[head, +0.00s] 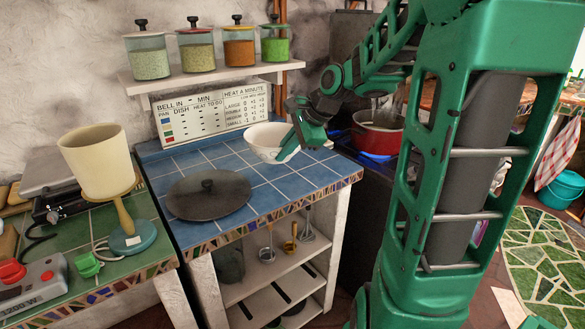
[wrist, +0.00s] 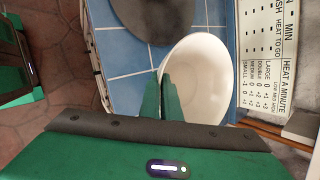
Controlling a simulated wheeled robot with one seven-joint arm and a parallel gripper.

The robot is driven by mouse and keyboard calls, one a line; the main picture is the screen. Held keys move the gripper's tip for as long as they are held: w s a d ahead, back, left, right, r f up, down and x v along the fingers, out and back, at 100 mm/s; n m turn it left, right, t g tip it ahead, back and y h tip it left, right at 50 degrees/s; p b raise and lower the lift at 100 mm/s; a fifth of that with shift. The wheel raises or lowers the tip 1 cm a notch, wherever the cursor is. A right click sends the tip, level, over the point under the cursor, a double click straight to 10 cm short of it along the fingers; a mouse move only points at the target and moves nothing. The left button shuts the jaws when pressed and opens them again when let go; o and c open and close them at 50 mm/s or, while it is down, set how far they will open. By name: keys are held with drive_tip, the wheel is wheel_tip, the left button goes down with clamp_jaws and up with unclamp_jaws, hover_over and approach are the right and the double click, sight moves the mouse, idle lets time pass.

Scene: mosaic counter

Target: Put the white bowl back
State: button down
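The white bowl (head: 265,145) is upright over the back right part of the blue-tiled counter, near its right edge. It also shows in the wrist view (wrist: 202,75). My gripper (head: 290,153) is at the bowl's near right rim. In the wrist view, my gripper's two green fingers (wrist: 162,90) are close together with the rim between them, one finger inside the bowl and one outside. They appear shut on the rim. I cannot tell whether the bowl's base touches the tiles.
A dark round lid (head: 208,194) lies on the blue-tiled counter (head: 290,180), left of the bowl. A printed sign (head: 215,112) stands behind. Several spice jars (head: 197,50) stand on a shelf above. A red pot (head: 378,135) is to the right. A beige-shaded lamp (head: 100,160) stands left.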

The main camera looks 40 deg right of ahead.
drive_tip(key=d+f, duration=0.1)
drive_tip(key=d, duration=0.1)
drive_tip(key=w+d+f, duration=0.1)
drive_tip(key=d, duration=0.1)
drive_tip(key=d+f, duration=0.1)
drive_tip(key=shift+w+d+f, duration=0.25)
drive_tip(key=shift+d+f, duration=0.05)
drive_tip(key=shift+d, duration=0.1)
drive_tip(key=shift+f, duration=2.05)
drive_tip(key=c, duration=2)
unclamp_jaws()
drive_tip(key=v, duration=1.2)
drive_tip(key=s+a+f+n+g, duration=0.2)
drive_tip(key=s+n, duration=0.2)
drive_tip(key=s, duration=0.4)
drive_tip(key=s+a+f+n+g+h, duration=0.1)
drive_tip(key=s+a+f+n+g, duration=0.1)
drive_tip(key=s+n, duration=0.3)
drive_tip(key=s+a+f+n+g+h, duration=0.1)
drive_tip(key=s+a+f+n+g, duration=0.1)
drive_tip(key=s, duration=1)
drive_tip(key=a+f+n, duration=0.1)
drive_tip(key=f+n, duration=0.1)
drive_tip(key=n, duration=0.1)
drive_tip(key=shift+s+g, duration=0.3)
drive_tip(key=shift+g, duration=0.1)
